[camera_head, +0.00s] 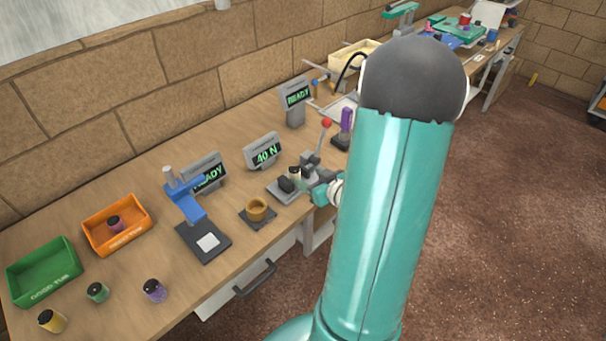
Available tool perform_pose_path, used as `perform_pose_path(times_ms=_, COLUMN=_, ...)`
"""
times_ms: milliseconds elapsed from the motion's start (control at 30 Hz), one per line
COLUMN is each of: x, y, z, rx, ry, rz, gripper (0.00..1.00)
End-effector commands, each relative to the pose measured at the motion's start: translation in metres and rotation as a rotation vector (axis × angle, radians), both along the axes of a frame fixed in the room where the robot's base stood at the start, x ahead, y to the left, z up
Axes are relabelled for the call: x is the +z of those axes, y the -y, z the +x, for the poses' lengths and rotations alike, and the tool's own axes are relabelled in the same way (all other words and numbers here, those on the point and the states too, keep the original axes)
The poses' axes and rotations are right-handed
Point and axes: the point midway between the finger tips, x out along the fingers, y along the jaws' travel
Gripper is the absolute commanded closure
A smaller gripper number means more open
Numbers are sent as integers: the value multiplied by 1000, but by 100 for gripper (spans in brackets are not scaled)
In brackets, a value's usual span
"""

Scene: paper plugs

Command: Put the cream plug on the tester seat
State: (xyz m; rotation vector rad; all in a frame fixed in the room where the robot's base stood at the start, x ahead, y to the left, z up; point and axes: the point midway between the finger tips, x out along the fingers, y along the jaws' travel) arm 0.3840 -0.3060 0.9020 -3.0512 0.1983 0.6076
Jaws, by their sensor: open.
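A small cream plug (295,173) with a dark top stands at the lever tester, just left of my gripper. My gripper (309,179) is open, small in view and partly hidden by my arm. It is close beside the plug; I cannot tell whether they touch. The tester has a grey base (280,194) with a black block (287,184) on it and a red-knobbed lever (326,123) behind. A display (263,151) beside it reads 40 N. The seat is too small and crowded to tell whether the plug rests fully on it.
A tan cup (257,209) and a blue press (188,199) stand to the left. Yellow (51,321), green (97,292) and purple (154,290) plugs stand near the front edge. Green (43,272) and orange (117,226) bins lie behind them.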

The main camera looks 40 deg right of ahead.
Motion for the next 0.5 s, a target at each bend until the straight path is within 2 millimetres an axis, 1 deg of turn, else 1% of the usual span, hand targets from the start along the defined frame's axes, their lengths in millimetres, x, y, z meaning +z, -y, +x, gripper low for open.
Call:
perform_pose_path(times_ms=33, x=5, y=0, z=-11, rx=-4, ry=2, rz=-2, gripper=45)
perform_pose_path(times_ms=200, x=16, y=-4, z=-37, rx=-3, ry=1, rz=-1, gripper=45)
perform_pose_path(times_ms=333, x=20, y=-6, z=-46, rx=0, ry=2, rz=-1, gripper=45)
perform_pose_path(times_ms=500, x=21, y=-6, z=-49, rx=0, ry=0, rz=-1, gripper=45)
